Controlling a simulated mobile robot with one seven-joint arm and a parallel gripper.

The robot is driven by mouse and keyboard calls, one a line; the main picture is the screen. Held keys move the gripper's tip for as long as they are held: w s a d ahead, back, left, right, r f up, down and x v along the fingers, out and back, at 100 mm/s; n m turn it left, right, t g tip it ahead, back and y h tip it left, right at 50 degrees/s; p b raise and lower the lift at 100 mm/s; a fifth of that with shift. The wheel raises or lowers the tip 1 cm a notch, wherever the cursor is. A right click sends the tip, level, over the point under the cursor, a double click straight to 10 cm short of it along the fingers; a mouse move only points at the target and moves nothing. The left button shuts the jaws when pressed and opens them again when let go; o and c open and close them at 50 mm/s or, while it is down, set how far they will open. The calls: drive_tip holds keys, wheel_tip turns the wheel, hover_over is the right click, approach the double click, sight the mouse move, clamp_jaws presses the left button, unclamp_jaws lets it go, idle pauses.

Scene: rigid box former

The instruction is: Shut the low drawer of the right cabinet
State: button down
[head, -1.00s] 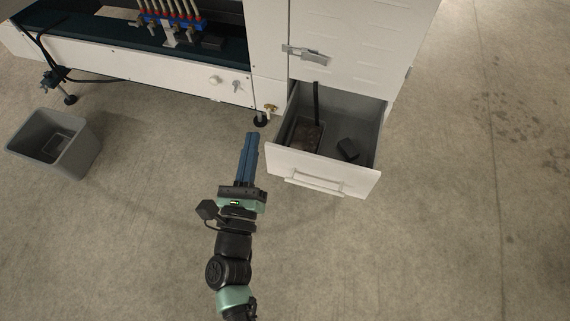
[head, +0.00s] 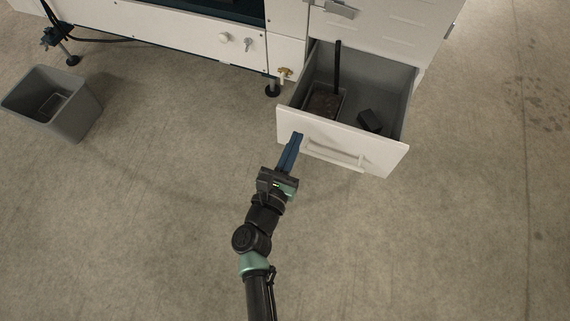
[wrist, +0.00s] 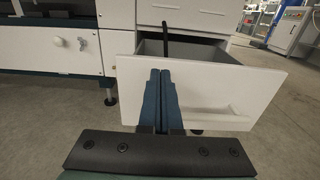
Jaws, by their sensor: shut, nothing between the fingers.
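The low drawer (head: 384,155) of the right cabinet (head: 395,32) is pulled out. Its white front with a bar handle (head: 335,154) faces me, and it also shows in the wrist view (wrist: 240,90). My gripper (head: 297,138) is shut and empty, its blue fingers together, at the left part of the drawer front, left of the handle. In the wrist view the fingers (wrist: 160,75) overlap the drawer front; I cannot tell whether they touch it. Inside the drawer are a dark block (head: 370,120), a small tray (head: 325,103) and an upright black bar (head: 338,65).
A grey bin (head: 70,118) stands on the floor at the left. The white machine (head: 190,30) with knobs stands left of the cabinet, with a levelling foot (head: 272,88) near the drawer. The floor in front and to the right is clear.

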sight(305, 117)
drive_tip(key=shift+b+x, duration=0.55)
drive_tip(key=shift+x, duration=1.65)
